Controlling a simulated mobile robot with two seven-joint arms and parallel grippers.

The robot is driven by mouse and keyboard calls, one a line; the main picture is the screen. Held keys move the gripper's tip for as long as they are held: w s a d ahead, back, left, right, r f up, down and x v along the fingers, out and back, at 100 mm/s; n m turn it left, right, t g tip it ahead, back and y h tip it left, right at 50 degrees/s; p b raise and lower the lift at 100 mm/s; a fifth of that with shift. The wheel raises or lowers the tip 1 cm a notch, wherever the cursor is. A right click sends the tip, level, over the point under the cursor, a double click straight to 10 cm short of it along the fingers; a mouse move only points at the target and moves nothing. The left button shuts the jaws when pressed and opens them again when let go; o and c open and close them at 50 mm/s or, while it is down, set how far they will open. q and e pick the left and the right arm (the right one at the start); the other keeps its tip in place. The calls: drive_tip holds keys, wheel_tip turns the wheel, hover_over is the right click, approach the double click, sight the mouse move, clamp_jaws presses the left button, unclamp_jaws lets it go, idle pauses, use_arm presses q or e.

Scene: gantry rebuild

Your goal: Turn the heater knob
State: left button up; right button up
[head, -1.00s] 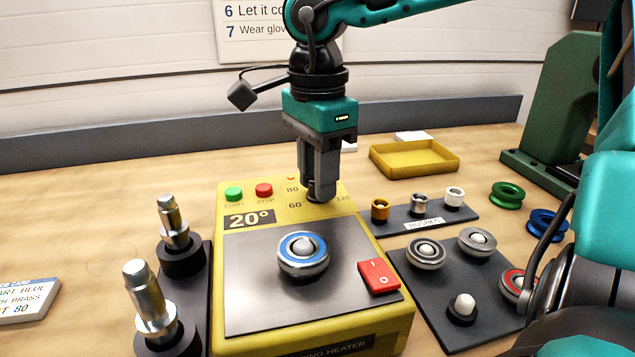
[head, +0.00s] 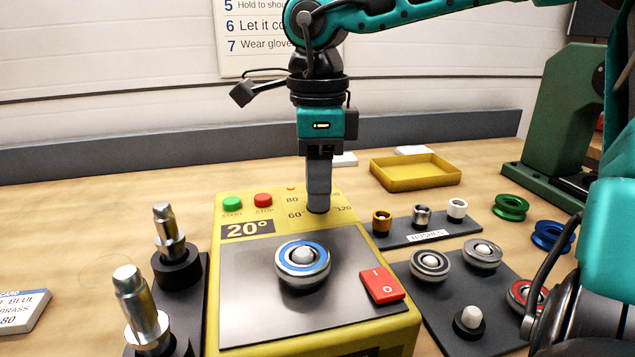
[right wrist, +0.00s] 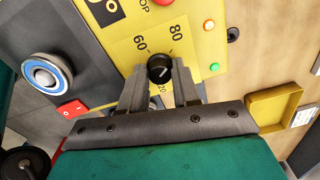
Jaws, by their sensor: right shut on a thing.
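The yellow heater (head: 400,330) stands in the middle of the head view, with its dial marks 60, 80 and 120 and a display reading 20°. The black heater knob (right wrist: 159,69) sits between my finger ends in the right wrist view; in the head view it is mostly hidden behind the fingers. My right gripper (head: 318,207) points straight down and is shut on the knob. A light mark shows on the knob, but I cannot tell exactly which number it points to. My left gripper is not in view.
A blue-ringed bearing (head: 302,262) lies on the heater plate beside a red switch (head: 382,285). Green (head: 232,203) and red (head: 263,200) buttons are left of the knob. Metal posts stand at left; bushings, more bearings and a yellow tray (head: 415,184) lie at right.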

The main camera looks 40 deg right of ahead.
drive_tip(key=o, duration=1)
drive_tip(key=shift+o, duration=0.2)
wheel_tip(320, 180, up, 13)
drive_tip(key=p, duration=0.3)
